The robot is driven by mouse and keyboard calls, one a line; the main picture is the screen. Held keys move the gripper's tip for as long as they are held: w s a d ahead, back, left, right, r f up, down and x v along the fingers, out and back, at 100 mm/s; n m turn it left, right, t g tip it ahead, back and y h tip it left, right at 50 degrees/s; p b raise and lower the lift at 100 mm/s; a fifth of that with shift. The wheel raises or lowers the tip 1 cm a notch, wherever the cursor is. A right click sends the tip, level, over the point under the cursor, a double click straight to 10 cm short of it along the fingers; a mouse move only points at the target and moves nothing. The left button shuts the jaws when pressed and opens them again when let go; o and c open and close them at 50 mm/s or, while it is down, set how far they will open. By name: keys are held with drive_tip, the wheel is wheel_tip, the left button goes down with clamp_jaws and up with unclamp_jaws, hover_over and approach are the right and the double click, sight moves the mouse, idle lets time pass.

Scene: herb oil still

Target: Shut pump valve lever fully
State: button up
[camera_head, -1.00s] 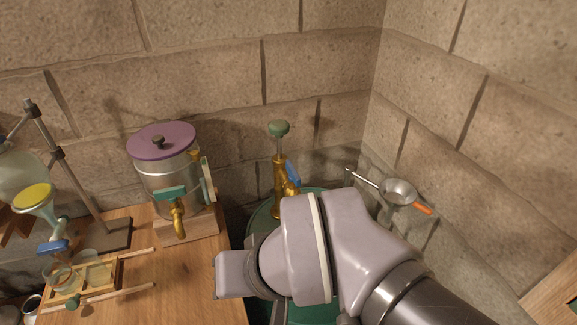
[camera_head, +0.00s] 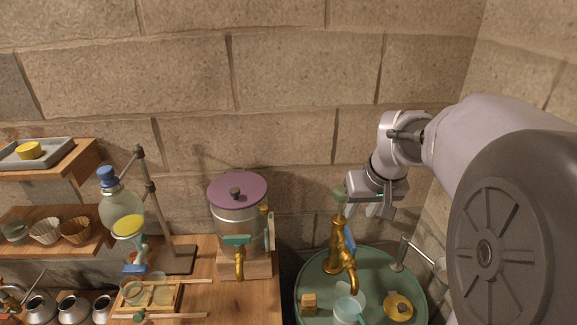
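The brass pump (camera_head: 336,250) stands upright at the back of a round green tray, with a green knob on top. A blue lever (camera_head: 349,238) sits on the right side of its body, above the spout, and looks slanted. My gripper (camera_head: 376,211) hangs just right of the green knob, above and to the right of the blue lever. A small gap shows between it and the lever. Its fingers point down and are small here, so I cannot tell whether they are open. I see nothing held in it.
The green tray (camera_head: 308,284) also holds a cup (camera_head: 347,310), a wooden block (camera_head: 309,301) and a yellow lid (camera_head: 398,307). A metal drum (camera_head: 238,224) with a purple lid and teal tap stands left on the wooden table. A stone wall is close behind; my arm covers the right side.

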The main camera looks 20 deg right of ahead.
sight(350, 236)
drive_tip(key=b+x, duration=0.1)
drive_tip(key=x, duration=0.5)
drive_tip(key=d+b+x, duration=0.1)
drive_tip(key=b+x, duration=0.1)
drive_tip(key=x, duration=0.4)
drive_tip(key=d+b+x, duration=0.1)
drive_tip(key=b+x, duration=0.1)
drive_tip(key=x, duration=0.4)
drive_tip(key=shift+d, duration=0.2)
drive_tip(key=shift+r, duration=0.1)
drive_tip(key=shift+c, duration=0.2)
clamp_jaws()
